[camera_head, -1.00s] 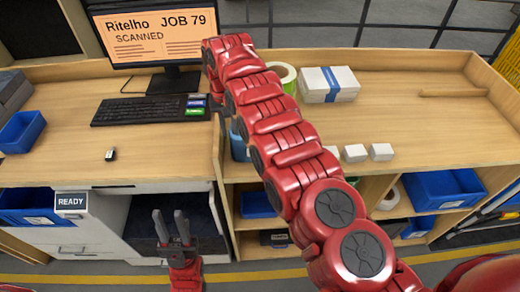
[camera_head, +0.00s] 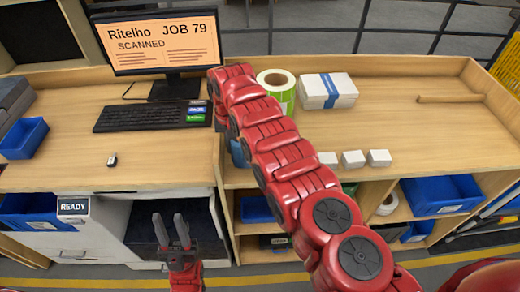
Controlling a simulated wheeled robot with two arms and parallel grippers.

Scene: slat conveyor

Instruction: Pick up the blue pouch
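No thing that I can surely call the blue pouch shows. A small blue patch (camera_head: 239,153) is partly hidden behind my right arm, near the desk's front edge; I cannot tell what it is. My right arm reaches from the lower right over the desk edge, and its far end bends down beside the small coloured tags. Its gripper fingers are hidden by the arm, so its grip cannot be seen. My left gripper (camera_head: 172,231) is low at the front of the left desk, fingers up and apart, with nothing between them.
A keyboard (camera_head: 141,116), monitor (camera_head: 160,40) and coloured tags (camera_head: 196,112) are on the left desk (camera_head: 60,170). A label roll (camera_head: 276,88), white boxes (camera_head: 328,91) and small white blocks (camera_head: 352,159) are on the right. Blue bins (camera_head: 442,194) sit below. The right desktop is largely clear.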

